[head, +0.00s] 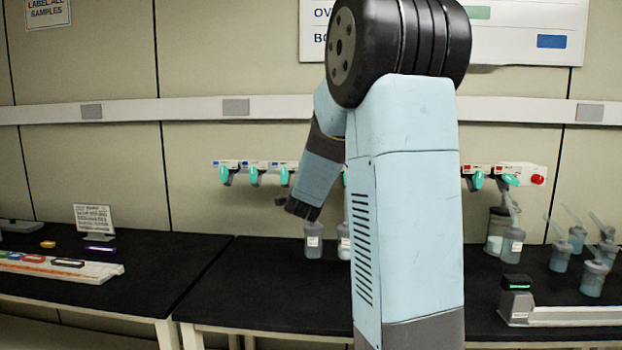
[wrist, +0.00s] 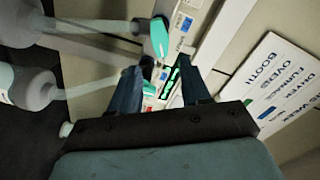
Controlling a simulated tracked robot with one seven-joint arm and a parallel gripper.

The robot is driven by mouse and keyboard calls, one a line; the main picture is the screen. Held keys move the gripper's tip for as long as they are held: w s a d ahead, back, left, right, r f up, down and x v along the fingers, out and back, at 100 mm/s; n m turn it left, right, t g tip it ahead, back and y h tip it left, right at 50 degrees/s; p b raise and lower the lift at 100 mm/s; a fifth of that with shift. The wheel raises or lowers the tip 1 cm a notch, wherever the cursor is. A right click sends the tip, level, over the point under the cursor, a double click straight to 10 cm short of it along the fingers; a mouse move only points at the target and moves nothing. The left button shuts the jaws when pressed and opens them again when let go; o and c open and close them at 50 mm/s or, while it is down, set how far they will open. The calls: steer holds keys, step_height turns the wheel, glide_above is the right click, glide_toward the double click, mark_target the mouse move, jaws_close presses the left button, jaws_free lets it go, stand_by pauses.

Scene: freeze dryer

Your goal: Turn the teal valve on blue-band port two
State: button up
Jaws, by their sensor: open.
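A white manifold rail (head: 240,163) runs along the wall with several teal valves below it. Three teal valves show left of my arm: one at the left end (head: 223,174), a second (head: 254,177) and a third (head: 284,177). The left ports have blue marks; the port numbers are too small to read. My gripper (head: 298,209) hangs just right of and below the third valve. In the wrist view my gripper (wrist: 158,70) is open, its dark blue fingers apart. A teal valve (wrist: 159,37) lies beyond the left fingertip, beside a blue label (wrist: 183,23). Another teal handle (wrist: 149,90) shows between the fingers.
Grey bottles (head: 313,241) stand under the rail, near my gripper; one bottle (wrist: 35,88) fills the wrist view's left. My arm hides the rail's middle. A red button (head: 538,179) is at the right end. The left bench carries a coloured rack (head: 60,266).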

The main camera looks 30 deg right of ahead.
steer(key=x, duration=0.9)
steer(key=shift+w+d, duration=0.1)
steer(key=shift+w, duration=0.05)
